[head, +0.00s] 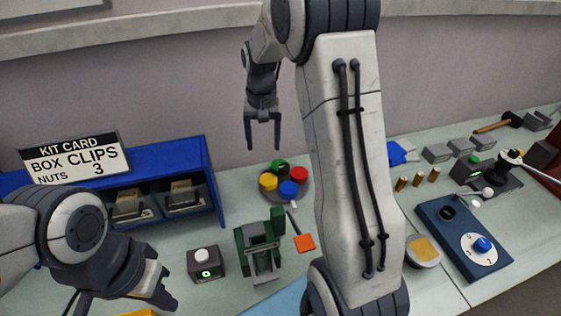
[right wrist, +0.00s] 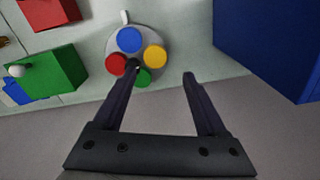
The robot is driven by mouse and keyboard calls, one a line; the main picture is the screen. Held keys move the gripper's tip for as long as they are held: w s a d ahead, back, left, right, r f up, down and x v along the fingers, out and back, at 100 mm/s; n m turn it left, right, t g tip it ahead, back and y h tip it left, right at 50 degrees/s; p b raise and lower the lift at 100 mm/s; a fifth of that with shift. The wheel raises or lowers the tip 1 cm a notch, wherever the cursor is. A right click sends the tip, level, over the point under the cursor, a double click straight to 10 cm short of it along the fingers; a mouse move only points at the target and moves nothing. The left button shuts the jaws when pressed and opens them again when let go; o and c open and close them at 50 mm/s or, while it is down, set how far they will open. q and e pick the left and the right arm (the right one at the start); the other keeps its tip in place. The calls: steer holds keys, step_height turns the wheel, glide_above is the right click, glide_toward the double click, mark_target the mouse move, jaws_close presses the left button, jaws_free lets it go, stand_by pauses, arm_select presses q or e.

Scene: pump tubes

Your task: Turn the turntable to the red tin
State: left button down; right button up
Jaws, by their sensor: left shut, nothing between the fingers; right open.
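The turntable (head: 306,189) is a grey disc on the bench carrying a red tin (head: 300,174), a yellow tin (head: 268,181), a blue tin (head: 289,190) and a green tin (head: 280,165). A pale tab (head: 293,204) sticks out from its front rim, beside the blue tin. My right gripper (head: 263,147) is open and empty, pointing down, seemingly above and behind the disc. In the right wrist view, one finger overlaps the disc's middle, between the red tin (right wrist: 116,64) and the green tin (right wrist: 141,77); contact cannot be told. My left gripper (head: 165,297) is shut and empty, low at left.
A blue shelf (head: 215,184) with bins and a kit card (head: 72,157) stands left of the turntable. A green fixture (head: 260,246), a button box (head: 206,263) and an orange square (head: 304,243) lie in front. My right arm hides the bench right of the disc.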

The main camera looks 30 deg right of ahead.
steer(key=m, duration=0.2)
glide_toward(284, 166)
step_height(284, 166, down, 8)
steer(key=shift+a+f+p, duration=0.1)
steer(key=shift+f+p, duration=0.15)
steer(key=shift+p, duration=0.75)
jaws_close()
steer(key=shift+w+r, duration=0.1)
stand_by(0.5)
